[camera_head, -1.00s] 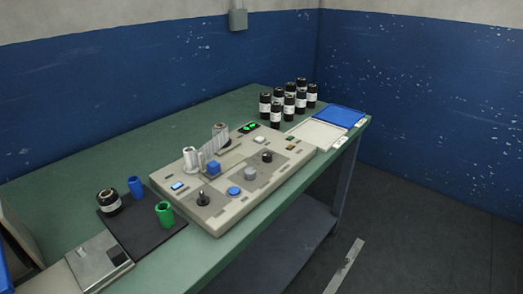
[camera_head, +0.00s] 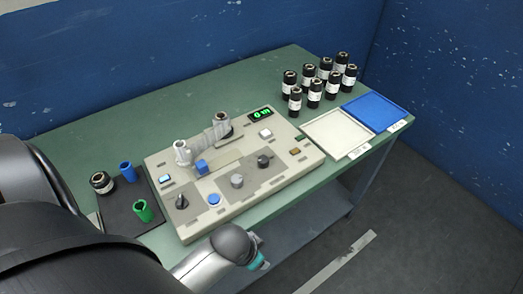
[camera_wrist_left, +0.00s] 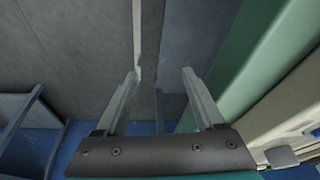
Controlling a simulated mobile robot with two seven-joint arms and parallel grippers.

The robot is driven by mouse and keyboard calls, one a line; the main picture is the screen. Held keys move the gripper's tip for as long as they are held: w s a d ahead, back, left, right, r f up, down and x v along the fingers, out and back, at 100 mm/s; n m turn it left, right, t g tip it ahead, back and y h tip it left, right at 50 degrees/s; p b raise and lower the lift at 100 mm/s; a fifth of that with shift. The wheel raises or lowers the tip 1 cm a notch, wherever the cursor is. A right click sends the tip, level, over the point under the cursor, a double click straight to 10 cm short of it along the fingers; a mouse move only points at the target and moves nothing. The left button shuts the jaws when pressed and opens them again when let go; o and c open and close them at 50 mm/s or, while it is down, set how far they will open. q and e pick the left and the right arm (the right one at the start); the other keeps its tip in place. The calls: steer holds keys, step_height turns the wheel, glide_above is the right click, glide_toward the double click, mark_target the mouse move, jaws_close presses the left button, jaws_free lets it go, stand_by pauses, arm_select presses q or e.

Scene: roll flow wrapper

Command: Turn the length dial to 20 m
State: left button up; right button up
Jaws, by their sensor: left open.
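The wrapper's control panel (camera_head: 222,203) lies on the green table, with a grey knob (camera_head: 237,181), a black knob (camera_head: 263,161) to its right and a black pointer knob (camera_head: 182,202) at the left. Which of these is the length dial cannot be read from its marking. In the left wrist view my left gripper (camera_wrist_left: 161,72) is open and empty over the floor. My right gripper is not in view.
Several black rolls (camera_head: 314,92) stand at the back right. A white tray (camera_head: 338,132) and a blue tray (camera_head: 374,113) lie to the right. A blue cup (camera_head: 127,171), a green cup (camera_head: 143,210) and a roll (camera_head: 102,182) stand at the left.

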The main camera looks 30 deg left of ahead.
arm_select(q)
step_height(320, 180, up, 6)
steer(key=w+r+p, duration=0.1)
steer(key=w, duration=0.1)
step_height(320, 180, up, 17)
steer(key=m+h+p, duration=0.1)
steer(key=m+p, duration=0.1)
steer(key=p, duration=0.1)
glide_above(263, 159)
steer(key=s+a, duration=0.2)
steer(key=s, duration=0.4)
steer(key=shift+t+h, duration=0.3)
steer(key=shift+t, duration=0.1)
steer(key=b+x, duration=0.2)
steer(key=x, duration=0.5)
steer(key=b+x, duration=0.2)
steer(key=x, duration=0.6)
steer(key=shift+a+f, duration=0.15)
steer(key=shift+a, duration=0.05)
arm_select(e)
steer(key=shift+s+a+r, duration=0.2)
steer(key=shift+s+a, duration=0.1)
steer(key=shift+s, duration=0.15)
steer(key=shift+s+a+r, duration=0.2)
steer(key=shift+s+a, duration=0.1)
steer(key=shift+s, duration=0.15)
arm_select(q)
steer(key=shift+c, duration=0.4)
jaws_close()
